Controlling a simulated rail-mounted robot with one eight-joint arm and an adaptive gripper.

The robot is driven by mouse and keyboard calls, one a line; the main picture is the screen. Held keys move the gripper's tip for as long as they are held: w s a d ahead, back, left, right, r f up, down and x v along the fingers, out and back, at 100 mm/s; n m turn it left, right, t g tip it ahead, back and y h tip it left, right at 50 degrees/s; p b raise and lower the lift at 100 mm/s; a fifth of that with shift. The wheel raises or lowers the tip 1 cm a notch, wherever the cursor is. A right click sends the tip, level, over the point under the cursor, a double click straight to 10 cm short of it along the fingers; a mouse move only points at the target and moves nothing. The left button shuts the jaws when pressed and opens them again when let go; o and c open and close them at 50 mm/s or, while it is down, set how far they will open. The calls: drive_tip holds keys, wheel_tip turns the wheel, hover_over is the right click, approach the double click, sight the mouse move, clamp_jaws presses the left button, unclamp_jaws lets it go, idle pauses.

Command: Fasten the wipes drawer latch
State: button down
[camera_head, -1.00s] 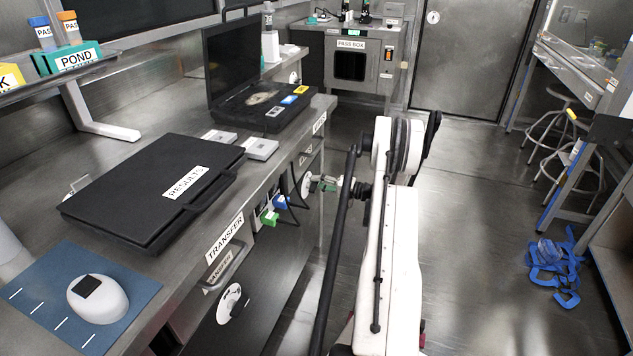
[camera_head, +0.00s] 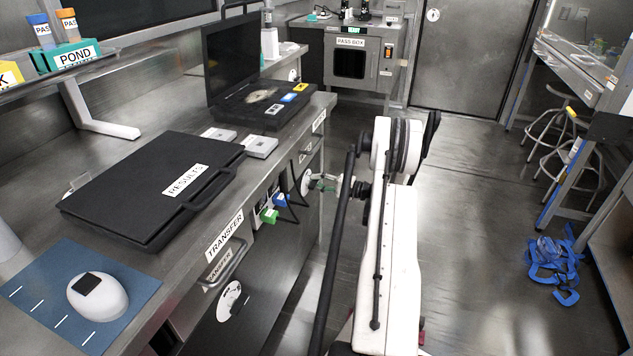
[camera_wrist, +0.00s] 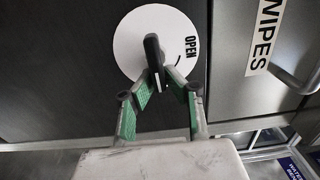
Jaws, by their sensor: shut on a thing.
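In the wrist view, the latch is a white round disc (camera_wrist: 128,48) marked OPEN, with a dark knob (camera_wrist: 153,50) standing out from its middle. The disc sits on a dark panel. My gripper (camera_wrist: 160,80), with green-padded fingers, is shut on the knob. A WIPES label (camera_wrist: 264,38) is on the grey drawer front (camera_wrist: 232,80) to the right of the disc. In the head view, the white disc (camera_head: 306,182) shows at the counter's front, with my gripper (camera_head: 322,183) reaching it from the right. The fingertips are too small there to make out.
A metal drawer handle (camera_wrist: 298,78) is at the right of the wrist view. In the head view, the TRANSFER drawer handle (camera_head: 226,268) and another white disc (camera_head: 229,301) are nearer. A blue tangle (camera_head: 553,265) lies on the floor at right.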

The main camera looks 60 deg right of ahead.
drive_tip(key=c, duration=1.8)
unclamp_jaws()
drive_tip(key=shift+o, duration=0.2)
drive_tip(key=shift+s, duration=0.1)
drive_tip(key=v, duration=1.1)
drive_tip(key=shift+s, duration=0.4)
